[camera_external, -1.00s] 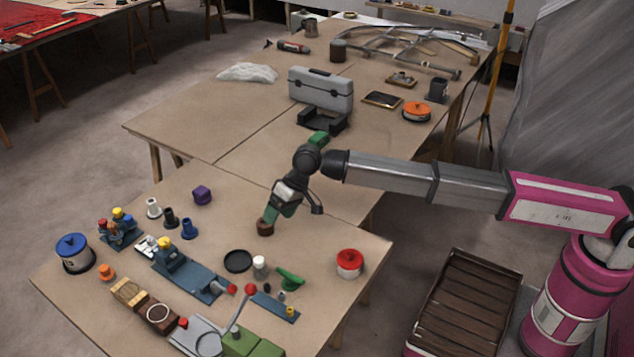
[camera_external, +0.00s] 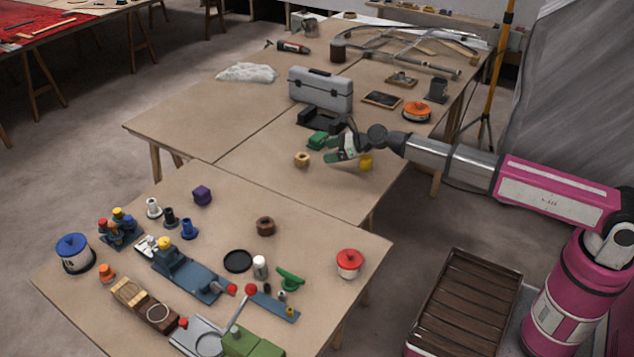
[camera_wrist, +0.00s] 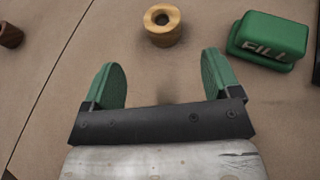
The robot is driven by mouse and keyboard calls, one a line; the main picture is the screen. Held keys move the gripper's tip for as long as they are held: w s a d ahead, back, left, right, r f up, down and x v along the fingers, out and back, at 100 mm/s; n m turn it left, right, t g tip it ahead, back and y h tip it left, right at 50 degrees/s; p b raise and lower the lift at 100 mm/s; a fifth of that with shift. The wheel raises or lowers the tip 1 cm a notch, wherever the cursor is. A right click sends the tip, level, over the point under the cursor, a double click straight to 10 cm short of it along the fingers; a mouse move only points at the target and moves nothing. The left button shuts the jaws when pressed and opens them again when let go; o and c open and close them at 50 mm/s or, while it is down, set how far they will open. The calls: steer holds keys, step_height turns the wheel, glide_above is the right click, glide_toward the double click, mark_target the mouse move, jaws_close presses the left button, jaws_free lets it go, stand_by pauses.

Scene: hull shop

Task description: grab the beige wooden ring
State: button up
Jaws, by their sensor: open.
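The beige wooden ring (camera_external: 302,160) lies on the far table, left of my gripper in the external view. In the wrist view the ring (camera_wrist: 162,25) lies ahead of the fingers, at the top middle, with its dark hole facing up. My gripper (camera_external: 335,151) is above the same table. Its two green fingers (camera_wrist: 160,85) are apart, with only bare tabletop showing between them. The ring is outside the fingers and not touched.
A green block (camera_wrist: 268,40) marked FILL lies right of the ring in the wrist view. A dark brown ring (camera_external: 265,226) lies on the near table. A yellow object (camera_external: 366,161) is beside my gripper. A grey toolbox (camera_external: 321,90) stands behind.

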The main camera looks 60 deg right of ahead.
mark_target(308, 156)
steer(key=shift+w+d+f, duration=0.1)
steer(key=shift+w, duration=0.1)
steer(key=x, duration=1)
steer(key=shift+w, duration=0.2)
steer(key=shift+c, duration=0.3)
steer(key=c, duration=0.9)
